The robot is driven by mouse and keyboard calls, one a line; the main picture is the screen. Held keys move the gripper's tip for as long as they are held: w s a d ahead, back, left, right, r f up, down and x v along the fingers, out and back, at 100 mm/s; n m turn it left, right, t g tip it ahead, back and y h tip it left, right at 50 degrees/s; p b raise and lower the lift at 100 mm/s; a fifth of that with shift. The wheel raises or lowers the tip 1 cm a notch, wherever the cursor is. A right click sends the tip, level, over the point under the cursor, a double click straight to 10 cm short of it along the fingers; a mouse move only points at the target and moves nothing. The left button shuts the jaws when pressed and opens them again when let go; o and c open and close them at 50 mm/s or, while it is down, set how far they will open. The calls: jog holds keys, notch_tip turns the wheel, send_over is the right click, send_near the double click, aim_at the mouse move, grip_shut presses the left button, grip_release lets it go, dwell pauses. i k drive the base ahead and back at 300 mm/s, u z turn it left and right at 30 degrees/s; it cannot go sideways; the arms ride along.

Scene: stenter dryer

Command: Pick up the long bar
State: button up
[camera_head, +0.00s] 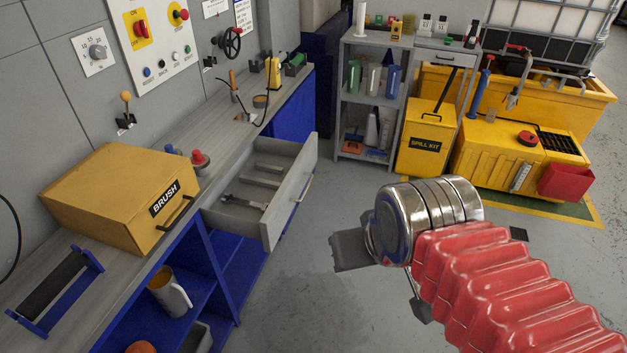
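An open grey drawer (306,160) under the workbench holds a dark spanner-like tool (245,203) and short and longer grey bar shapes (262,181). I cannot tell whether these shapes are loose bars or dividers, or which piece is the long bar. My gripper (352,252) is over the floor to the right of the drawer, apart from it. Dark grey finger parts show beyond my chrome wrist. The wrist hides most of the gripper, so its opening and anything between the fingers cannot be seen.
The yellow BRUSH box (105,190) and a dark roller on a blue stand (55,285) are on the bench (215,130). A mug (170,290) is on the blue shelf below. A grey rack (345,95) and yellow spill kit (427,135) stand behind.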

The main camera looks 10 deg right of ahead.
aim_at(251, 179)
jog(key=i, duration=0.85)
jog(key=z, duration=0.05)
